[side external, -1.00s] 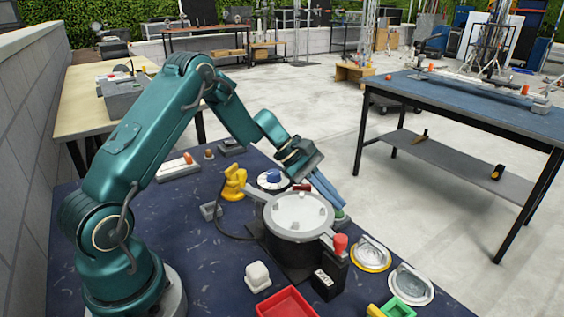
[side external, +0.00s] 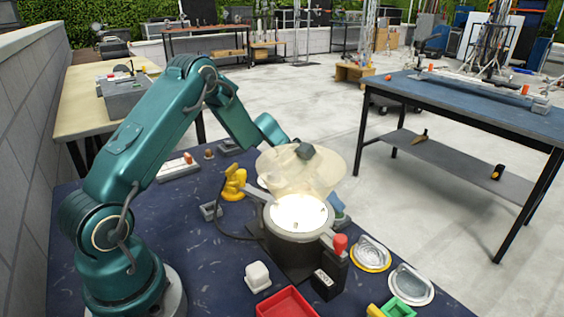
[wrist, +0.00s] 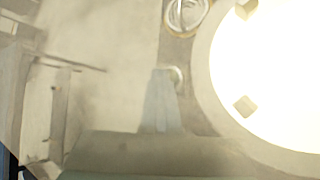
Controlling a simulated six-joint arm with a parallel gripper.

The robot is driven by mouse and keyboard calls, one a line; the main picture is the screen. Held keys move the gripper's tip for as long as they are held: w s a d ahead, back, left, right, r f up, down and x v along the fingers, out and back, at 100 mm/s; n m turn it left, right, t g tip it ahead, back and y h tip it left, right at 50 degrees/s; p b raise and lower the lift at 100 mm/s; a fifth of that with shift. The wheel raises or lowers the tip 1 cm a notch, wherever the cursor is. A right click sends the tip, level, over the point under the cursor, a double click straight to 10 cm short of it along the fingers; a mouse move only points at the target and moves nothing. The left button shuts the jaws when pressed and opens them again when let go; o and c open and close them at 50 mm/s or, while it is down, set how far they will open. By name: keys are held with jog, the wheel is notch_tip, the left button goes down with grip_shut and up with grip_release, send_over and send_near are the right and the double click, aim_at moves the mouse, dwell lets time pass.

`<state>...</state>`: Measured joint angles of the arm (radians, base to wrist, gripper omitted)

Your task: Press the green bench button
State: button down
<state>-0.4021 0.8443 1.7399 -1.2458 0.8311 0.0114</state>
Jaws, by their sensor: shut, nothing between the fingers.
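The green button (side external: 343,223) is at the bench's far edge, just right of the round pot; only a small greenish part shows. My gripper (side external: 338,208) is low beside the pot with its fingers pointing down at the button. Haze covers much of it, and I cannot tell whether the fingertips touch the button. In the wrist view my pale blue gripper fingers (wrist: 162,75) are together and empty. A small round shape, washed out, lies right beside their tips.
The round pot (side external: 285,245) has a brightly glowing top, with a translucent beige cone of haze (side external: 285,175) above it.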

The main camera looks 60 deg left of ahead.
jog(key=shift+r, duration=0.35)
jog(key=shift+r, duration=3.05)
